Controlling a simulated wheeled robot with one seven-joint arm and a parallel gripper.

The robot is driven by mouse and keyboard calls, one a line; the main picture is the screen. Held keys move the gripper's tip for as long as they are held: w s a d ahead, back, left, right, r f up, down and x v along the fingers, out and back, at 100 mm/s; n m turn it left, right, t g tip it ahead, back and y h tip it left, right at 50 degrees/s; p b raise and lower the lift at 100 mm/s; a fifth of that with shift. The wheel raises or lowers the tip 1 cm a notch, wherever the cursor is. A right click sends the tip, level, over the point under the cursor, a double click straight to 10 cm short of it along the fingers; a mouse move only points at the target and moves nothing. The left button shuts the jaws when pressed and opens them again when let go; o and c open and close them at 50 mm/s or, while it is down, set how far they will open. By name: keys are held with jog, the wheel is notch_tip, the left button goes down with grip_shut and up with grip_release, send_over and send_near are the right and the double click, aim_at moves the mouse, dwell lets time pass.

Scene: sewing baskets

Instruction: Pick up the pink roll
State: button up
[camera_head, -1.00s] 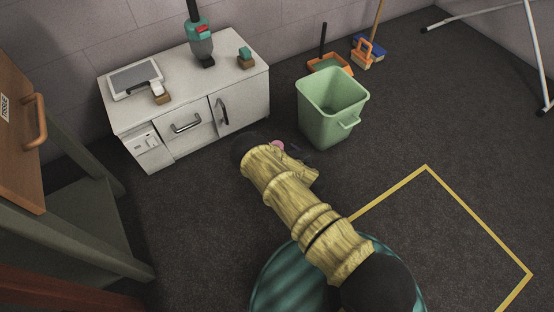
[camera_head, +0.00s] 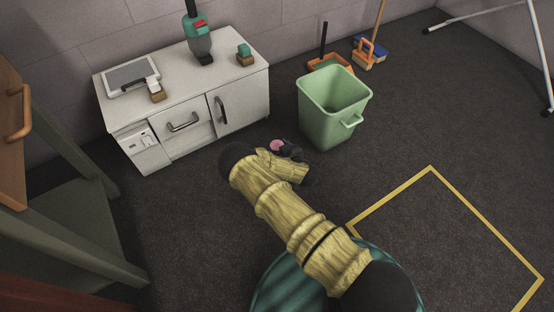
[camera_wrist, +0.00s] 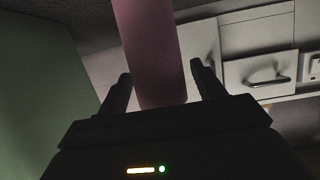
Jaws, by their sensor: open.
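The pink roll (camera_head: 278,146) shows as a small pink disc beyond the end of my arm in the head view, between the white cabinet and the green bin. In the wrist view the pink roll (camera_wrist: 150,50) runs from the top edge down between my two fingers. My gripper (camera_wrist: 161,82) is open, with one finger on each side of the roll. A gap shows on the right side; whether the left finger touches it I cannot tell. The head view shows my gripper mostly hidden behind my arm, and what the roll rests on is hidden.
A green bin (camera_head: 334,105) stands just right of my gripper. A white cabinet (camera_head: 190,75) with handles is behind and left. A dustpan (camera_head: 330,62) and brush are by the wall. Yellow floor tape (camera_head: 480,215) lies at right, with bare floor around.

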dwell(0.3)
jog(key=c, duration=1.4)
notch_tip(320, 180, up, 10)
jog(key=p, duration=0.6)
jog(key=shift+p, duration=0.35)
